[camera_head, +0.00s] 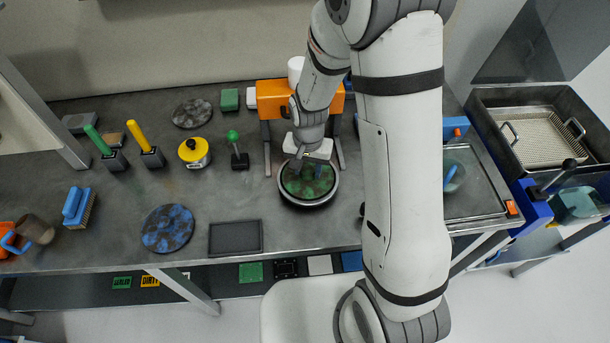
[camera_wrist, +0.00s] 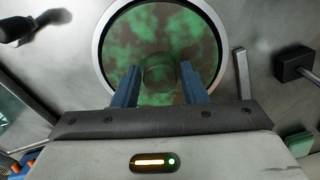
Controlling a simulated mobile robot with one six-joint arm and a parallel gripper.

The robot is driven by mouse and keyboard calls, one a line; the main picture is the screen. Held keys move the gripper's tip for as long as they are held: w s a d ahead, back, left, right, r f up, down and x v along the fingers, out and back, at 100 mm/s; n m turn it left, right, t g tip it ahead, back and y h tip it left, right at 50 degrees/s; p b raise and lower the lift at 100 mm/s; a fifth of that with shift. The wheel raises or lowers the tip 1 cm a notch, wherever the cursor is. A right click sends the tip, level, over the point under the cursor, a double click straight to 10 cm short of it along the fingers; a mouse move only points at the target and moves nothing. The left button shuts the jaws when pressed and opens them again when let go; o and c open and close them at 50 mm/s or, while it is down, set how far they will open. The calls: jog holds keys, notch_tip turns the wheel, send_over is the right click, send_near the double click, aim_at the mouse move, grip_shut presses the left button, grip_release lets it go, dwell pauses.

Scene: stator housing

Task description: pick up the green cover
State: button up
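The green cover (camera_head: 318,184) is a round disc mottled green and dark brown, lying inside a pale metal ring on the bench. In the wrist view the cover (camera_wrist: 125,45) fills the top middle, with a short round knob (camera_wrist: 158,72) at its centre. My gripper (camera_head: 306,172) is over the cover and hides part of it in the head view. In the wrist view my gripper (camera_wrist: 160,69) has its two blue fingers apart, one on each side of the knob, with a narrow gap showing on both sides.
An orange stand (camera_head: 272,100) is just behind the cover. A green-knobbed tool (camera_head: 238,152) and a yellow-topped pot (camera_head: 194,152) stand to the left. A blue-mottled disc (camera_head: 168,228) and a dark tray (camera_head: 235,238) lie at the front left. A grey mottled disc (camera_head: 192,113) lies further back.

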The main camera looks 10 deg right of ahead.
grip_shut()
